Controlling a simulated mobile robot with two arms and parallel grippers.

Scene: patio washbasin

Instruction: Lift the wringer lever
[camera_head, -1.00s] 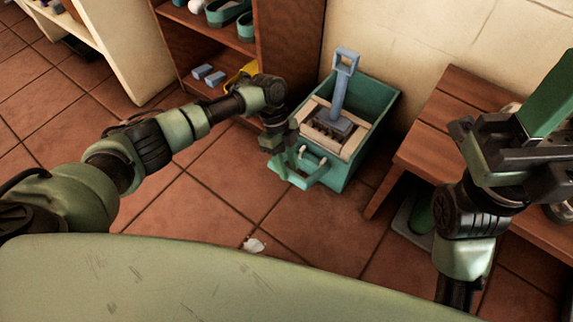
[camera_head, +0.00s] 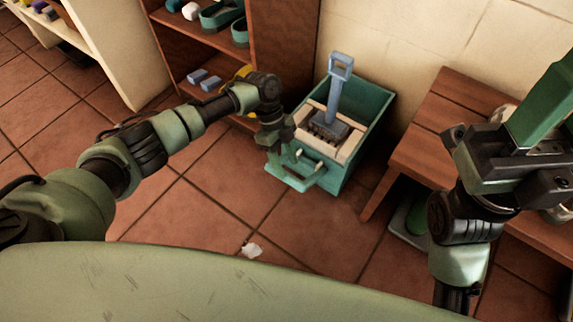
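The wringer lever (camera_head: 334,96) is a blue-grey bar with a square loop handle at its top. It stands nearly upright from a pale wringer insert (camera_head: 350,146) in a teal mop bucket (camera_head: 373,112) on the floor. My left gripper (camera_head: 277,140) points down at the bucket's near-left side, left of the lever and lower than its loop. I cannot tell whether it touches the bucket or whether its fingers are apart. My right gripper (camera_head: 462,150) is at the right, away from the bucket, above the bench. Its finger gap is unclear.
A brown wooden shelf (camera_head: 283,48) with several small items stands behind my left arm. A wooden bench (camera_head: 425,150) stands right of the bucket, with a tiled wall behind. A small white scrap (camera_head: 251,249) lies on the open tiled floor in front.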

